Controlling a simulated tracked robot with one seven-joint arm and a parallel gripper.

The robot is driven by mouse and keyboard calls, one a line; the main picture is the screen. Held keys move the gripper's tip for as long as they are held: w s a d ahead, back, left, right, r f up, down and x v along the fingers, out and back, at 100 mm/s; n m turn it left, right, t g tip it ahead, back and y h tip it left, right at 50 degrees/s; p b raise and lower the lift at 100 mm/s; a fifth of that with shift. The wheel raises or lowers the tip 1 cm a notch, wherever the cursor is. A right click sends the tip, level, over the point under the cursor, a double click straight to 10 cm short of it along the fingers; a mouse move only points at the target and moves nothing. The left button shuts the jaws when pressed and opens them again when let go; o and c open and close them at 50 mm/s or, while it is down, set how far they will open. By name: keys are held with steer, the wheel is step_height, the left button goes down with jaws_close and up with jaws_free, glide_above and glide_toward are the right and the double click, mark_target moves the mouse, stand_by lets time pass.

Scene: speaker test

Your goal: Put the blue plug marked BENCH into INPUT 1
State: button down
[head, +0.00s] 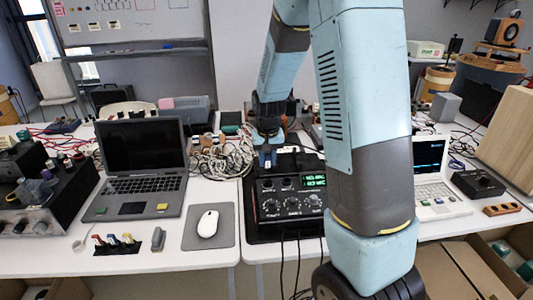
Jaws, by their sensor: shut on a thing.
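My gripper (267,150) points down over the back left of a black box (291,203) with knobs and a green lit display. It is shut on a small bluish thing, which looks like the blue plug (266,161); the BENCH mark is too small to read. The plug is upright, just above or at the box's top; I cannot tell whether it touches. The lettering on the box is too small to read, so I cannot tell which socket is INPUT 1.
Plugs with coloured parts stand in a row (117,243) at the table's front left. An open laptop (141,165) and a white mouse on a grey pad (226,236) lie left of the box. Tangled pale cables (222,157) lie behind. My arm hides the table right of the box.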

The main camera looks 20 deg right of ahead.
mark_target(268, 169)
steer(key=shift+a+f, duration=0.1)
steer(key=shift+d+f, duration=0.2)
steer(key=shift+f, duration=2.8)
steer(key=shift+f, duration=0.25)
steer(key=c, duration=0.8)
jaws_free()
